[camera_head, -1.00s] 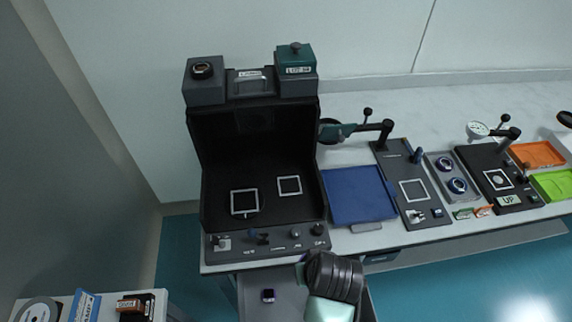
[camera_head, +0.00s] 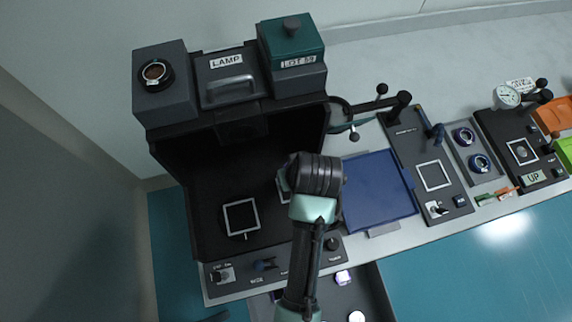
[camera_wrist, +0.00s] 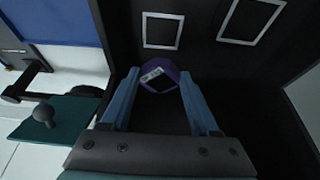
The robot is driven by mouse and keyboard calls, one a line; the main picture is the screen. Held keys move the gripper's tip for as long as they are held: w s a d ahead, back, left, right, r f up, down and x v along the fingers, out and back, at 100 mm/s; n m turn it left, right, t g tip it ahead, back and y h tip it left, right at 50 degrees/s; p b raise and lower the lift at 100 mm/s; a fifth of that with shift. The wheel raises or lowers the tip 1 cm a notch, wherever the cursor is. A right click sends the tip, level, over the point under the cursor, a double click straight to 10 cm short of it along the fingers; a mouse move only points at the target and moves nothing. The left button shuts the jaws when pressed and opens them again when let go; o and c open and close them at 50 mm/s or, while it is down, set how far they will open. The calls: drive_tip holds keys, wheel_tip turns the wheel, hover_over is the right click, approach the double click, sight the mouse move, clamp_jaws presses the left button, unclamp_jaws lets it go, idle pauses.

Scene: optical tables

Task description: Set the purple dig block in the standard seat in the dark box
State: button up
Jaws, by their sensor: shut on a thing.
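My gripper (camera_wrist: 160,98) is shut on the purple block (camera_wrist: 160,75), which carries a small white label. In the wrist view the block is held between the two blue fingers, over the black floor of the dark box. The dark box (camera_head: 190,160) stands open in the head view. Two white square seat outlines lie on its floor. The left outline (camera_head: 241,217) shows whole; the right one is mostly hidden by my arm. In the wrist view a smaller outline (camera_wrist: 162,30) lies just beyond the block and a larger outline (camera_wrist: 252,20) to its right. Which one is standard is not legible.
A control strip with knobs (camera_head: 265,265) runs along the box front. The lamp unit (camera_head: 228,80) and the green-lidded lot box (camera_head: 291,52) sit on top. A blue mat (camera_head: 377,190) and a jointed stand (camera_head: 370,105) are to the right.

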drive_tip(key=shift+w+f, duration=0.2)
drive_tip(key=shift+f, duration=0.15)
drive_tip(key=f, duration=0.4)
drive_tip(key=shift+s, duration=0.2)
drive_tip(key=shift+w+f, duration=0.1)
drive_tip(key=shift+f, duration=2.5)
drive_tip(key=shift+f, duration=0.2)
drive_tip(key=o, duration=1.4)
drive_tip(key=shift+r, duration=0.7)
drive_tip(key=v, duration=1.1)
drive_tip(key=shift+s+p, duration=0.25)
drive_tip(key=shift+p, duration=0.1)
